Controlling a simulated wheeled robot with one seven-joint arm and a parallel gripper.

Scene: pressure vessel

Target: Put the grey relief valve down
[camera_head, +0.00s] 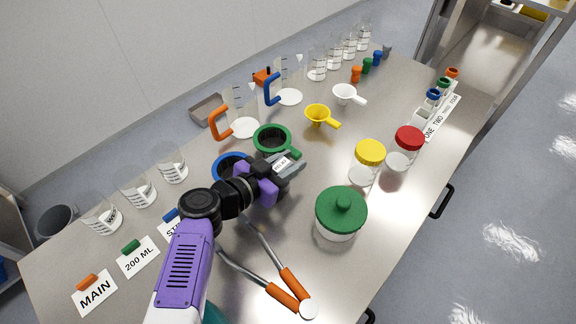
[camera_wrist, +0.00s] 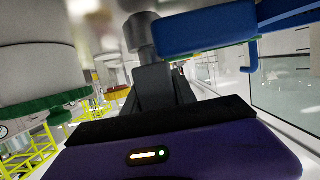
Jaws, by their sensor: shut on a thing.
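My gripper (camera_head: 294,165) is over the middle of the table, close to the green and blue ring-shaped pieces. In the wrist view, my dark fingers (camera_wrist: 165,88) are close together on a grey cylindrical piece (camera_wrist: 143,36), which I take to be the grey relief valve. In the head view I cannot tell the held valve from the grey fingers, and its underside is hidden. A small grey piece (camera_head: 387,50) stands at the far end of the table, beside blue, green and orange ones.
The green ring-shaped piece (camera_head: 272,139) and blue one (camera_head: 226,166) are close by. A green-lidded jar (camera_head: 341,211) stands right of my gripper. Orange-handled tongs (camera_head: 288,283) lie in front. Beakers line the back edge. Bare tabletop (camera_head: 405,195) shows at the right.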

